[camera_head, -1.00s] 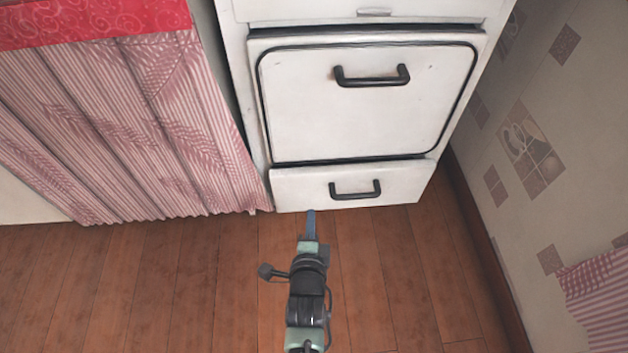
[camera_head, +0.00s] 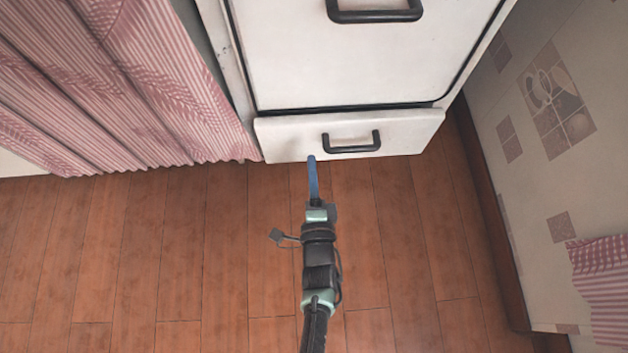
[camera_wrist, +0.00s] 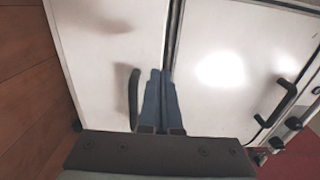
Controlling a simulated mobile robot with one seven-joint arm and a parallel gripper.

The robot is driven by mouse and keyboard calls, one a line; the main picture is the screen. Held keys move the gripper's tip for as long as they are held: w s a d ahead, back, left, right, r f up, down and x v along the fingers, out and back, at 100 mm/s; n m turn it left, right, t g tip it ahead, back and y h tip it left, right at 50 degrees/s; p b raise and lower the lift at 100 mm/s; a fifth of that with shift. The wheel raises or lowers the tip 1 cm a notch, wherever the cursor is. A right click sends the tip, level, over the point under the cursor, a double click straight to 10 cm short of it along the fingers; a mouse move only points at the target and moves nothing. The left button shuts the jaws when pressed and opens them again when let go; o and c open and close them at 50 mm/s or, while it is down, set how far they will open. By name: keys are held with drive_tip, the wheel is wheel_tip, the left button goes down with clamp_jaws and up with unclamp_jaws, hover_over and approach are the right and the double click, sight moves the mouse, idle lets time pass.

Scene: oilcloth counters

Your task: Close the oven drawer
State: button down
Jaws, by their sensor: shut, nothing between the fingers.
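The oven drawer (camera_head: 285,140) is the white bottom front of the stove, with a dark bar handle (camera_head: 352,143). In the head view its front stands slightly forward of the oven door (camera_head: 350,60) above it. My gripper (camera_head: 312,160) is shut and empty, its blue fingers together at the lower edge of the drawer front, left of the handle. In the wrist view the fingers (camera_wrist: 160,90) point at the white front beside the dark drawer handle (camera_wrist: 134,98). I cannot tell whether the fingertips touch the drawer.
A pink striped curtain (camera_head: 120,90) hangs left of the stove. A papered wall (camera_head: 560,150) with a skirting board stands on the right. The wooden floor (camera_head: 200,260) in front of the stove is clear. The oven door has its own dark handle (camera_head: 375,15).

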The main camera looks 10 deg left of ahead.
sight(309, 126)
drive_tip(key=b+x, duration=0.3)
drive_tip(key=x, duration=0.3)
drive_tip(key=shift+w+f, duration=0.15)
drive_tip(key=shift+w+a, duration=0.2)
drive_tip(key=shift+w, duration=0.35)
drive_tip(key=shift+w, duration=0.1)
drive_tip(key=b+x, duration=0.1)
drive_tip(key=x, duration=0.3)
drive_tip(key=shift+w+a+r, duration=0.15)
drive_tip(key=shift+w+r, duration=0.05)
drive_tip(key=shift+r, duration=0.05)
